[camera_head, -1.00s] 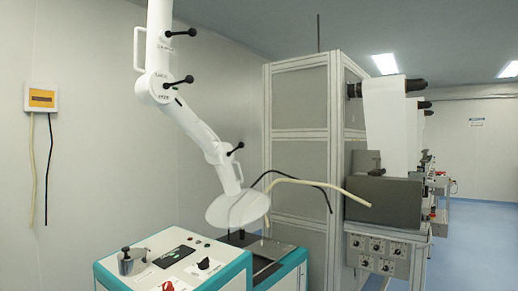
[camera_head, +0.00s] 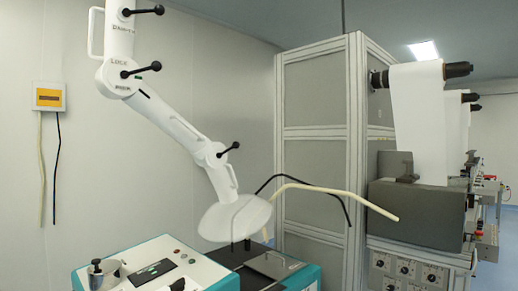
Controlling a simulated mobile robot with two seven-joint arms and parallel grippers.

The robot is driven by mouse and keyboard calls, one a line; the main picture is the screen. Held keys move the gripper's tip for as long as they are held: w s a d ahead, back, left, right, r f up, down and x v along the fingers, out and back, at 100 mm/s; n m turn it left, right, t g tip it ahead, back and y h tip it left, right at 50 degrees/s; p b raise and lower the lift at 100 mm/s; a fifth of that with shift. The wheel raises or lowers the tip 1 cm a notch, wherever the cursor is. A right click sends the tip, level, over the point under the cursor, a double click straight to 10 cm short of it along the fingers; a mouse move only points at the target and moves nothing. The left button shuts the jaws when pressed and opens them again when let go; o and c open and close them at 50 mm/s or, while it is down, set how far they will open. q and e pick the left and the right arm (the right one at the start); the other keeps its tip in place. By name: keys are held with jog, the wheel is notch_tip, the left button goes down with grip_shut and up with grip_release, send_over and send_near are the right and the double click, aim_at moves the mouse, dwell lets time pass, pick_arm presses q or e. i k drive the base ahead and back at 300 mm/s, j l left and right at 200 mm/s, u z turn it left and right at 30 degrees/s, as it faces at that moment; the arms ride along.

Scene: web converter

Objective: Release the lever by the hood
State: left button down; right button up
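The hood (camera_head: 236,219) is a pale, see-through dish at the lower end of a white jointed extraction arm (camera_head: 168,118). It hangs just above the dark top of a teal and white machine. A black lever (camera_head: 229,149) with a round knob sticks out to the right at the arm joint just above the hood. Similar black levers sit higher up, at the middle joint (camera_head: 141,70) and near the top (camera_head: 143,11). Neither of my grippers is in view.
The teal and white machine (camera_head: 210,271) stands below the hood, with a metal knob (camera_head: 103,270) on top. A grey cabinet (camera_head: 315,155) stands behind to the right, beside a converter with a white web roll (camera_head: 418,110). Black and cream cables arch right of the hood.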

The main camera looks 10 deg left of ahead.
aim_at(235, 145)
jog(key=i+l, duration=0.85)
jog(key=l, duration=0.2)
jog(key=i+l, duration=0.45)
jog(key=l+u, duration=0.05)
